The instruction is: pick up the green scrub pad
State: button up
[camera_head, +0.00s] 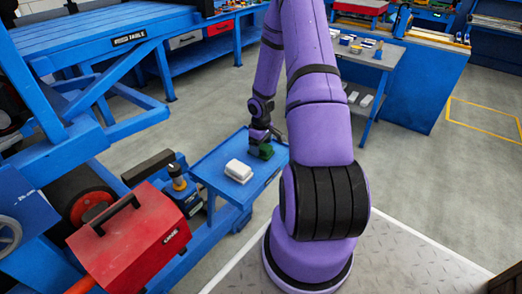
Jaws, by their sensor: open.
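The green scrub pad (266,151) is a small dark green block on the blue tray table (216,166), near its far right side. My gripper (265,141) is at the end of my purple arm, directly over the pad. It is dark and small in this view, and its jaws are open. The fingers seem to be at or just above the pad; I cannot tell whether they touch it.
A grey-topped workbench (372,52) is farther back. Grey floor lies open between.

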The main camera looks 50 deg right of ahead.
jog(key=shift+f, duration=0.45)
jog(key=c, duration=1)
jog(key=shift+c, duration=0.2)
notch_tip(320, 180, up, 10)
jog(key=shift+r, duration=0.1)
